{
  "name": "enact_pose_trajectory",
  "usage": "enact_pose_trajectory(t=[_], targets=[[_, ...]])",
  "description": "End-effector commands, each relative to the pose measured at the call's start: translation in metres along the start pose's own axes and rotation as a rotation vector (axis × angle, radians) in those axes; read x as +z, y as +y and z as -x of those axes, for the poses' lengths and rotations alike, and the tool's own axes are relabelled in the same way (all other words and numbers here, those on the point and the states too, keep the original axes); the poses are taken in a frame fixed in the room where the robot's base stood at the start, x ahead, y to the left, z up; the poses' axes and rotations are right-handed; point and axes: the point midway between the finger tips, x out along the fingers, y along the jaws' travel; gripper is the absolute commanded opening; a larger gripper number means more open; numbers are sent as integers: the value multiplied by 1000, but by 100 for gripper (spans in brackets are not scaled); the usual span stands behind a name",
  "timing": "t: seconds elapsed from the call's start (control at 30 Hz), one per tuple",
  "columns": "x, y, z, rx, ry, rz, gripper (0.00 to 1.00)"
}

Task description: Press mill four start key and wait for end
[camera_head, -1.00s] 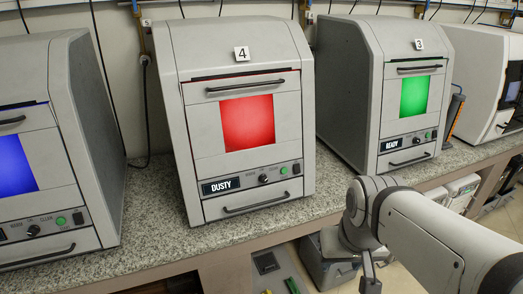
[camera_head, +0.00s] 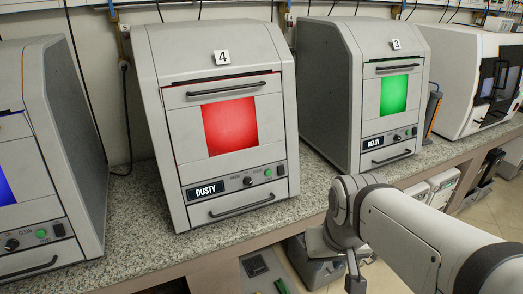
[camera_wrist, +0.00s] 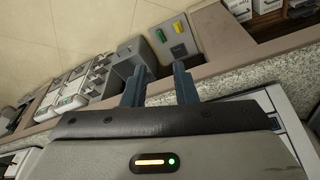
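Mill four (camera_head: 165,130), a grey cabinet labelled 4, stands on the counter left of centre in the head view. Its window (camera_head: 230,125) glows red and its display (camera_head: 205,190) reads DUSTY. Its front panel has a black knob (camera_head: 248,181) and a round green key (camera_head: 268,172); the small lettering is unreadable. My gripper (camera_wrist: 159,75) shows two separated fingers with nothing between them in the wrist view. In the head view my arm is at the lower right, in front of the counter, with the gripper end pointing down, apart from mill four.
Mill three (camera_head: 340,90), with a green window and READY display, stands right of mill four. Another mill (camera_head: 75,130) with a blue window is at the left. The speckled counter (camera_head: 130,215) is bare between them. A grey bin (camera_head: 315,268) sits below the counter edge.

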Motion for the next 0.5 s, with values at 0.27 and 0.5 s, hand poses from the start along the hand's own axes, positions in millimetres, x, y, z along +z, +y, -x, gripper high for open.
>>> enact_pose_trajectory(t=[0.27, 0.5], targets=[[0, 0, 0, 0, 0, 0, 3], [0, 0, 0, 0, 0, 0, 0]])
